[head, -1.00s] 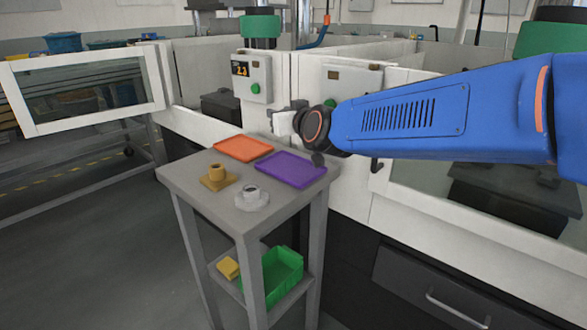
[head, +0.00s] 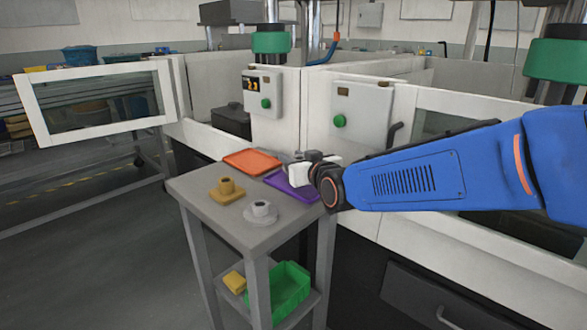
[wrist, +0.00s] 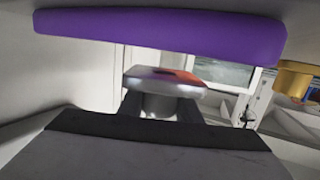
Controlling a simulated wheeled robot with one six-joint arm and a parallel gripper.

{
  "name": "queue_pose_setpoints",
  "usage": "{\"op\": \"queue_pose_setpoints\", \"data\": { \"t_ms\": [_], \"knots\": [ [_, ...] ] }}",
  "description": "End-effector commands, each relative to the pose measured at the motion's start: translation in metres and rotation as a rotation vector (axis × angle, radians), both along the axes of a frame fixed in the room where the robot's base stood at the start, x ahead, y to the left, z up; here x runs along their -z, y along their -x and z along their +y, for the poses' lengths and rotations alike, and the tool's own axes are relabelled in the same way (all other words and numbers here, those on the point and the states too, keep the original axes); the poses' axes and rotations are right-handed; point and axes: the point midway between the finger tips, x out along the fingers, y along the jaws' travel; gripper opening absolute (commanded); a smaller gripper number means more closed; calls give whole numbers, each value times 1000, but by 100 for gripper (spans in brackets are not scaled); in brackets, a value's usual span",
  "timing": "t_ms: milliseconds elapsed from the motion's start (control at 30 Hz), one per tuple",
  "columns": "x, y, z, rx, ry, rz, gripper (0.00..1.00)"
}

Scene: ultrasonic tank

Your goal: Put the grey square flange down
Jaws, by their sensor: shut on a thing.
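The grey square flange (wrist: 165,82) shows in the wrist view as a square plate with a round hub. My gripper (wrist: 160,110) is shut on its hub, between two dark fingers. The purple tray (wrist: 160,32) fills the top of the wrist view, with a gap between it and the flange. In the head view my gripper (head: 308,172) hangs over the back right part of the purple tray (head: 281,186). My wrist hides part of that tray, and I cannot make out the flange there.
On the grey stand (head: 198,205) are an orange tray (head: 253,160), a yellow flanged part (head: 227,190) and a pale round flanged part (head: 260,211). A green bin (head: 290,288) and a yellow block (head: 235,282) sit on its lower shelf. White tank walls (head: 360,190) stand close behind.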

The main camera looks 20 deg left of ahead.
Motion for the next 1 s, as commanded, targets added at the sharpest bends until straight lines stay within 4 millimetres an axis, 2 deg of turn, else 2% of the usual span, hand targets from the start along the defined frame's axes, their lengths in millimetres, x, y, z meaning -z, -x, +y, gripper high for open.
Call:
{"op": "queue_pose_setpoints", "data": {
  "t_ms": [200, 600, 633, 700, 1000],
  "knots": [
    [27, 0, 0, 0, 0, 1, 2],
    [32, 0, 0, 0, 1, 1, 2],
    [32, 0, 0, 0, 1, 1, 38],
    [32, 0, 0, 0, 1, 1, 49],
    [30, 0, 0, 0, 0, 0, 49]
  ]
}}
